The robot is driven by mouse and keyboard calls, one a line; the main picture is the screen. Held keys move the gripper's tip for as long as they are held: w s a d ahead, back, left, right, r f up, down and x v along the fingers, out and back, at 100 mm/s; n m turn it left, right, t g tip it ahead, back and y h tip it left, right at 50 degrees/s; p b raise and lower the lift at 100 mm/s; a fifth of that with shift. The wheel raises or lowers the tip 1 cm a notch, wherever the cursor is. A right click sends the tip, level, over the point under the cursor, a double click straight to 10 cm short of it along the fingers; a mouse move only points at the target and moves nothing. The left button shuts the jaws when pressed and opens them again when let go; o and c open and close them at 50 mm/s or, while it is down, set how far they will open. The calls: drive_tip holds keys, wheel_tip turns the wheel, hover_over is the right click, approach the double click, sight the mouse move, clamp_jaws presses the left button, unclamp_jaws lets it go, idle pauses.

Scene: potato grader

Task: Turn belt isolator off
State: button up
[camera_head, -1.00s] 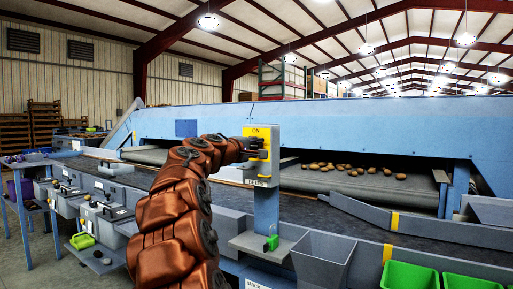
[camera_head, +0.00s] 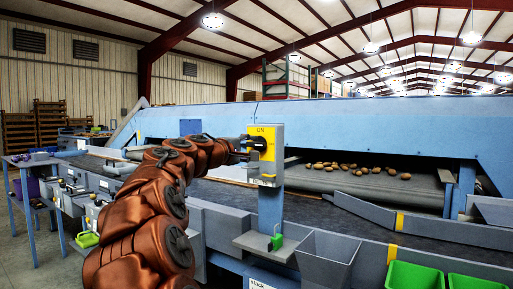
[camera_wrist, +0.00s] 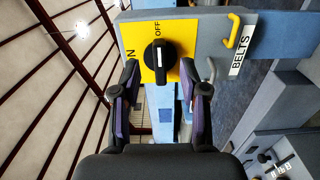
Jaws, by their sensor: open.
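The belt isolator is a grey box with a yellow plate (camera_head: 265,137) on a blue post, marked ON at the top in the head view. In the wrist view the plate (camera_wrist: 141,33) carries a black rotary knob (camera_wrist: 160,60). Its pale stripe runs up the picture, its upper end near the OFF label; the ON label is at the left, partly hidden. A BELTS label (camera_wrist: 240,52) is on the box. My gripper (camera_wrist: 160,70) is open, a finger on each side below the knob with gaps, holding nothing. In the head view it is left of the box.
A yellow loop (camera_wrist: 236,32) sticks out of the box beside the knob. Green crates (camera_head: 410,276) stand at front right. Potatoes (camera_head: 365,170) lie on the belt behind.

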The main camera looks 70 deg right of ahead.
drive_tip(key=shift+v, duration=2.9)
drive_tip(key=w+a+f+t+y, duration=0.15)
drive_tip(key=a+f+y, duration=0.45)
drive_tip(key=a+f, duration=0.9)
drive_tip(key=w+a+f+t+y, duration=0.1)
drive_tip(key=a+f+t+y, duration=0.3)
drive_tip(key=a+f, duration=1.05)
drive_tip(key=s+a+f+n+g+y, duration=0.1)
drive_tip(key=s+a+f+y, duration=0.3)
drive_tip(key=a, duration=0.4)
drive_tip(key=s+a+f+n+g+y, duration=0.1)
drive_tip(key=s+a+f+g, duration=0.1)
drive_tip(key=s+a+f, duration=0.35)
drive_tip(key=s+a+f+n+g+y, duration=0.1)
drive_tip(key=s+a+f+y, duration=0.15)
drive_tip(key=a+f, duration=0.55)
wheel_tip(320, 180, up, 26)
drive_tip(key=s+a+p, duration=0.1)
drive_tip(key=a+p, duration=0.1)
drive_tip(key=p, duration=2)
drive_tip(key=shift+f, duration=0.2)
drive_tip(key=shift+s+t, duration=0.1)
drive_tip(key=shift+t, duration=0.15)
